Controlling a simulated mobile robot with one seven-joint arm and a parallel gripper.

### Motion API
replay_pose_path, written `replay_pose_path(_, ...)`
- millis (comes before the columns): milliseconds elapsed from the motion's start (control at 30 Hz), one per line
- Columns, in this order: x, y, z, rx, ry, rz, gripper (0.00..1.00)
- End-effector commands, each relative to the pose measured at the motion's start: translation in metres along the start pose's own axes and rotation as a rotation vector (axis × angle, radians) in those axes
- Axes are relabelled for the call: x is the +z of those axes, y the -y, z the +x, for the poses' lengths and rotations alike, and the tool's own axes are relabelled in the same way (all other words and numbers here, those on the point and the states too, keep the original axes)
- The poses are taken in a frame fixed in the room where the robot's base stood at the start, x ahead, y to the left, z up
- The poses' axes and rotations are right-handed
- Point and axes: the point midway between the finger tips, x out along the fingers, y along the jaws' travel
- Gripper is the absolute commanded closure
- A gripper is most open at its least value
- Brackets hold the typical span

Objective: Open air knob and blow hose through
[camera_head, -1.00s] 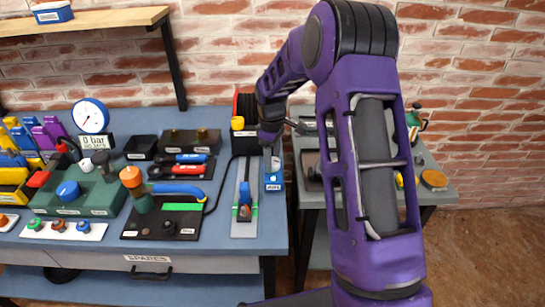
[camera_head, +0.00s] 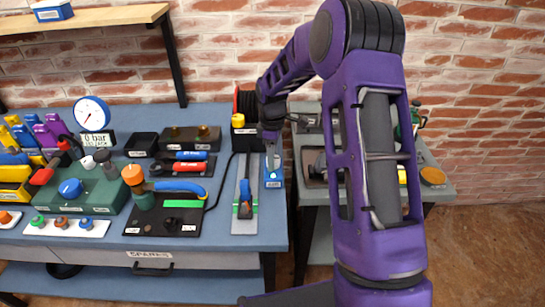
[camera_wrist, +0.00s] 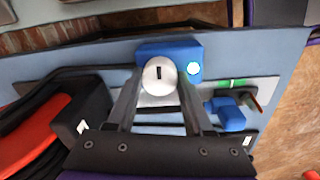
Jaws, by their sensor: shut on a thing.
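My gripper (camera_wrist: 160,90) is shut on a round silver knob (camera_wrist: 159,75) with a dark slot, on a blue box (camera_wrist: 205,56). In the head view my gripper (camera_head: 271,150) is over the blue box (camera_head: 273,180) at the bench's right end, hiding much of the knob. I cannot read whether this is the air knob. Another blue knob (camera_head: 70,187) sits on a green box (camera_head: 85,200) at the left. A dark coiled hose (camera_head: 245,105) stands behind my gripper; a black line runs forward from it.
A round gauge (camera_head: 92,113) stands at the left over a display reading 0 bar. A grey plate with a blue lever (camera_head: 245,207) lies left of the blue box. An orange-topped post (camera_head: 133,176) stands nearer the middle. A second bench (camera_head: 440,185) is at the right.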

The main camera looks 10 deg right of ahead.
Motion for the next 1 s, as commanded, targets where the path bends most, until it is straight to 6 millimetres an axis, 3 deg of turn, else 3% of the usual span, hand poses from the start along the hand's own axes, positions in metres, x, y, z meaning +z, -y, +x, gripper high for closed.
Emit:
replay_pose_path(67,0.000,-0.001,0.000,0.002,-0.001,0.000,1.00)
replay_pose_path(100,0.000,-0.001,0.000,0.002,-0.001,0.001,0.43)
replay_pose_path(233,0.000,0.000,0.000,0.001,0.000,0.001,0.20)
replay_pose_path(533,0.000,0.000,-0.001,0.001,0.000,0.001,0.18)
replay_pose_path(667,0.000,-0.001,-0.011,0.003,-0.001,0.002,0.18)
replay_pose_path(1000,0.000,-0.001,-0.086,0.006,-0.002,0.003,0.18)
